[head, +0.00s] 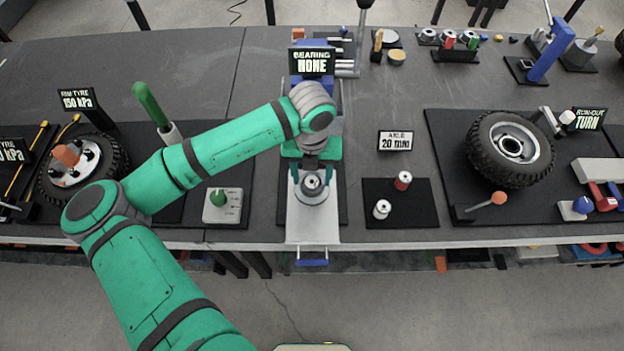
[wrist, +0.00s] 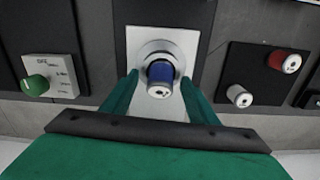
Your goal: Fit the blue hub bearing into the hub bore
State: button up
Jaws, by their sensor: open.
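The blue hub bearing (wrist: 160,73) shows in the wrist view as a short blue cylinder with a pale, dark-centred end face. It stands at the silver round hub (wrist: 147,52), with its blue side exposed. I cannot tell how deep it sits in the bore, which it hides. In the head view the hub (head: 312,195) stands on a pale plate (head: 313,232) under my gripper (head: 312,174). My gripper is open in the wrist view (wrist: 160,80), one green finger on each side of the bearing, with visible gaps.
A dark mat (head: 418,216) to the right holds a red cylinder (head: 403,180) and a white one (head: 382,209). A dial box (head: 222,206) lies to the left. The "BEARING HONE" sign (head: 312,61) stands behind my gripper. A wheel (head: 510,148) lies farther right.

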jog(key=c, duration=1.3)
